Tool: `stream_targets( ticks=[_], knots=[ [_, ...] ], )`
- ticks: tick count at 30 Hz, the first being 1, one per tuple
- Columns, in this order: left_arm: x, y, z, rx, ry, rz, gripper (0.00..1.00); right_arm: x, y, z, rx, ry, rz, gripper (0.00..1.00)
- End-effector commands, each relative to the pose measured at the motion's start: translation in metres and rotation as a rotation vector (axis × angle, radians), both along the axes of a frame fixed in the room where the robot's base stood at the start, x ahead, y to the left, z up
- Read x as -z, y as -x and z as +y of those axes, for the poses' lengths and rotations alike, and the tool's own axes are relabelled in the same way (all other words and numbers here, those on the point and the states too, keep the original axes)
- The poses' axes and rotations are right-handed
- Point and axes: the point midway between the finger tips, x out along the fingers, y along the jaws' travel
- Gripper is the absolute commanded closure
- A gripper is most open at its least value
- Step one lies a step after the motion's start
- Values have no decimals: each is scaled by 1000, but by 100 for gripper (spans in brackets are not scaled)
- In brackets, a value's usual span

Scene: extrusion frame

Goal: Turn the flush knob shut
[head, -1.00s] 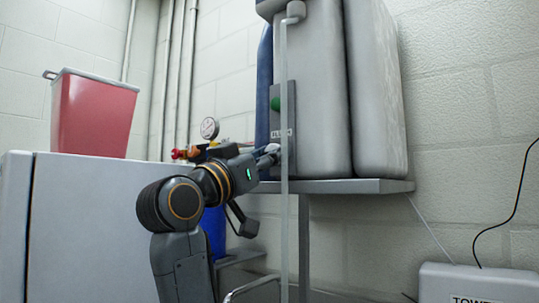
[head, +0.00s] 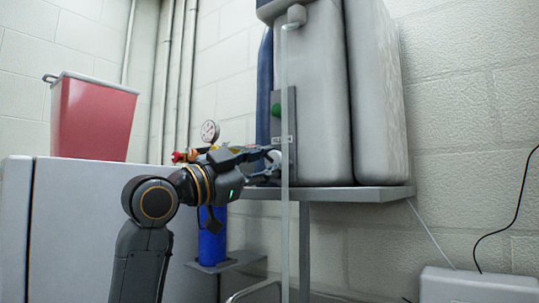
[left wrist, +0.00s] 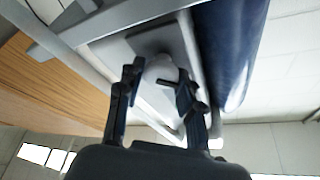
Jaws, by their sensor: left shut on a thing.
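The pale flush knob (left wrist: 160,70) sits on a grey plate in the left wrist view, between my left gripper's (left wrist: 158,82) two dark fingers. In the head view, my left gripper (head: 274,163) reaches rightward to the lower part of a narrow grey panel (head: 291,120) with a green button (head: 276,109) and a small label too blurred to read. The gripper is shut on the knob. The fingers and a pale upright tube hide most of the knob in the head view, so its turn angle cannot be told. My right gripper is out of view.
The upright tube (head: 284,230) stands in front of the panel. Large grey tanks (head: 325,110) rest on a shelf (head: 345,193). A gauge (head: 210,131) and a blue cylinder (head: 212,245) are behind my arm. A red bin (head: 92,118) stands on a cabinet at left.

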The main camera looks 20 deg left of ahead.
Motion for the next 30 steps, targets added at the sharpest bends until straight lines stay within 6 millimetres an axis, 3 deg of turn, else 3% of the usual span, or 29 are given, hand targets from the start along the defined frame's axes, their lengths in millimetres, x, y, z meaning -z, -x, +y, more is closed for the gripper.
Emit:
stream_targets(
  ticks=[18, 30],
  knots=[
    [-6, -1, 2, -1, -546, -193, 95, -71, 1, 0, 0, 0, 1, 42],
    [-4, -1, 1, 1, -787, -284, 95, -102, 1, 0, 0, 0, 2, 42]
  ],
)
